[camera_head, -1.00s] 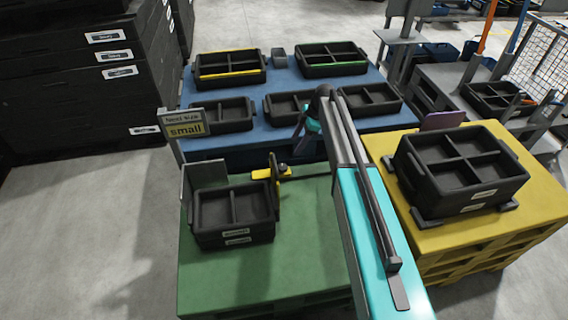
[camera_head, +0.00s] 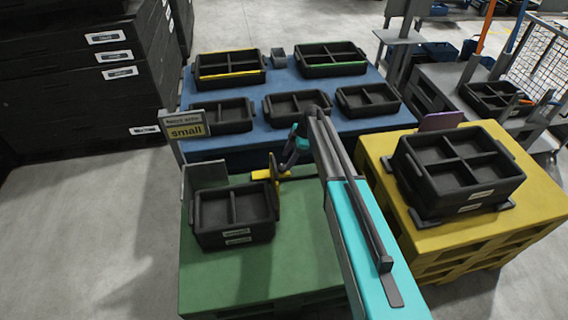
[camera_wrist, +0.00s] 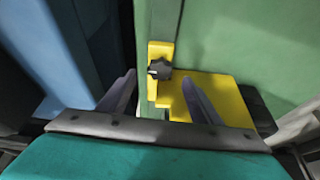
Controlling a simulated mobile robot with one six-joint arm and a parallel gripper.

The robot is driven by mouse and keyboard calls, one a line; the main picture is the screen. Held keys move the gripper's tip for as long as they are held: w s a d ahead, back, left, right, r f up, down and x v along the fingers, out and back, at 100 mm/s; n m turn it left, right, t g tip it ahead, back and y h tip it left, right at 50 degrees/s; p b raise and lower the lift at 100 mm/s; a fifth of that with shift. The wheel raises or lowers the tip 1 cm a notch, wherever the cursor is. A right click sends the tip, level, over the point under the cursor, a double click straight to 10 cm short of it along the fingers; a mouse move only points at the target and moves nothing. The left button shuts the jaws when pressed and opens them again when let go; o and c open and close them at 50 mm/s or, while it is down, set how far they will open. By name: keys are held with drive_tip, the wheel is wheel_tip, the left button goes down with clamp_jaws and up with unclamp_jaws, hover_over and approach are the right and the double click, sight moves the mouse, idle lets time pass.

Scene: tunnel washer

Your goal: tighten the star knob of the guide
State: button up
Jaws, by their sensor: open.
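In the wrist view the star knob (camera_wrist: 159,69) is a small dark lobed knob on the yellow guide (camera_wrist: 215,98), above a green surface. My gripper (camera_wrist: 159,78) is open, with one finger on each side of the knob's line. The picture does not show whether the fingers touch it. In the head view the yellow guide (camera_head: 262,174) stands beside the dark two-compartment crate (camera_head: 232,238) on the green table (camera_head: 225,283).
A sign reading "small" (camera_head: 187,131) stands behind the crate. The blue table (camera_head: 290,77) behind carries several dark bins. A yellow pallet stack (camera_head: 460,234) at right bears a four-compartment crate (camera_head: 462,200). The green table's front is clear.

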sight(283, 167)
drive_tip(key=shift+p+x, duration=0.4)
drive_tip(key=shift+x, duration=1.85)
drive_tip(key=c, duration=1)
